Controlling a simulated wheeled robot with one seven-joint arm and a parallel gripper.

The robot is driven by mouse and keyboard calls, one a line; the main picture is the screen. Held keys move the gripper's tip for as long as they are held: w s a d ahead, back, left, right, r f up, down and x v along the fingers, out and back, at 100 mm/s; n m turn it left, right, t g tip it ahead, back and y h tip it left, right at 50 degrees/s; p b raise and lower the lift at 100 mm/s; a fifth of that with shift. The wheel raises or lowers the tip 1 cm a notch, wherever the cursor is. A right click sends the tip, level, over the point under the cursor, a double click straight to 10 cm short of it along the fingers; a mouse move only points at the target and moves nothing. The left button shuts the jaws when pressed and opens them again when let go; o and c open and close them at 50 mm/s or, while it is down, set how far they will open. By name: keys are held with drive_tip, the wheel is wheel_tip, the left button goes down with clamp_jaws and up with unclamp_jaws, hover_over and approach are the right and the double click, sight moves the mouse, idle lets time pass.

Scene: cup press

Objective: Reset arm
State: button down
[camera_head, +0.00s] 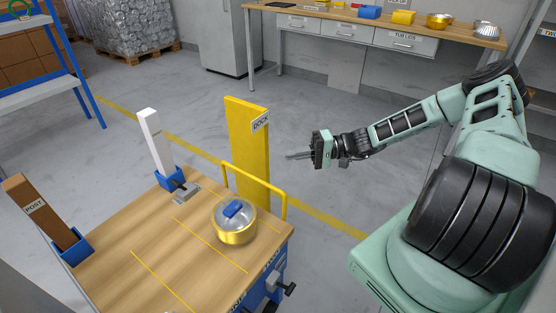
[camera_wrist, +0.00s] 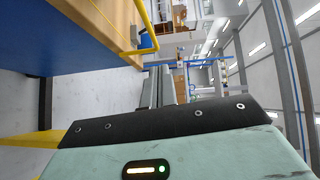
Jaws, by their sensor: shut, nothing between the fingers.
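My gripper (camera_head: 298,155) is held out in the air to the right of the yellow dock post, above the floor and clear of the cart. Its two fingers are together with nothing between them. In the wrist view the fingers (camera_wrist: 163,88) show side by side, pointing away past the cart's edge and yellow rail. My arm reaches left from the right side of the head view, with its elbow raised.
A wooden-topped cart (camera_head: 190,254) holds a gold pot with a blue-handled lid (camera_head: 235,222), a white post (camera_head: 156,142) and a brown post (camera_head: 42,212). A yellow dock post (camera_head: 246,150) stands behind its rail (camera_head: 284,204). A workbench (camera_head: 380,22) is at the back.

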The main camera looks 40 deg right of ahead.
drive_tip(key=shift+v, duration=1.45)
drive_tip(key=shift+r, duration=0.1)
drive_tip(key=s+a+r+n+g+h+p, duration=0.35)
drive_tip(key=a+r+g, duration=0.2)
drive_tip(key=a, duration=0.45)
drive_tip(key=s+a+r+n+g+h+p, duration=0.2)
drive_tip(key=s+a+r+n+g+h, duration=0.25)
drive_tip(key=a, duration=0.55)
drive_tip(key=s+a+r+n+t+h+p, duration=0.1)
drive_tip(key=s+a+r+n+h+p, duration=0.1)
drive_tip(key=s+r, duration=0.6)
drive_tip(key=s+a+r+n+t+h+p, duration=0.1)
drive_tip(key=s+a+r+h+p, duration=0.2)
drive_tip(key=s+a+r+h, duration=0.2)
drive_tip(key=s+a+r, duration=0.2)
drive_tip(key=s+r, duration=0.1)
drive_tip(key=r, duration=0.1)
drive_tip(key=shift+s+r+n+t, duration=0.2)
drive_tip(key=shift+s+n+t, duration=0.05)
drive_tip(key=shift+n+t, duration=0.15)
drive_tip(key=shift+a, duration=0.1)
